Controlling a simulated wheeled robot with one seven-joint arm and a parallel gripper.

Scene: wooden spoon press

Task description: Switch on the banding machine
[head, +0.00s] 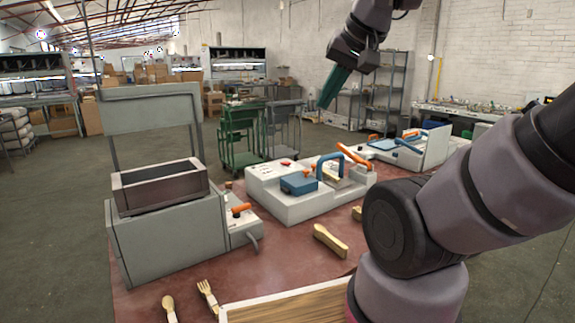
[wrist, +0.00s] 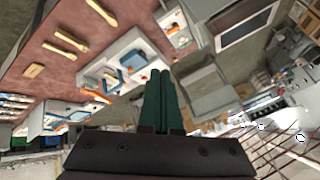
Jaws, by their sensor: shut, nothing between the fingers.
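Three machines stand on the red-brown table; I cannot tell from labels which is the banding machine. The left one is a grey machine (head: 165,237) with a dark open hopper and an orange switch (head: 240,209) on its side box. The middle one is a white machine (head: 300,205) with a blue block, a blue arched handle, an orange lever and a small red part; it also shows in the wrist view (wrist: 112,62). The right one is a pale machine (head: 435,147) with a blue plate. My gripper (head: 322,105) is shut and empty, high above the table behind the middle machine; its green fingers show in the wrist view (wrist: 159,78).
A wooden bundle (head: 330,241), a spoon (head: 168,308) and a fork (head: 208,296) lie on the table (head: 270,262). A wood-bottomed tray (head: 262,301) is at the front edge. The air around my gripper is clear.

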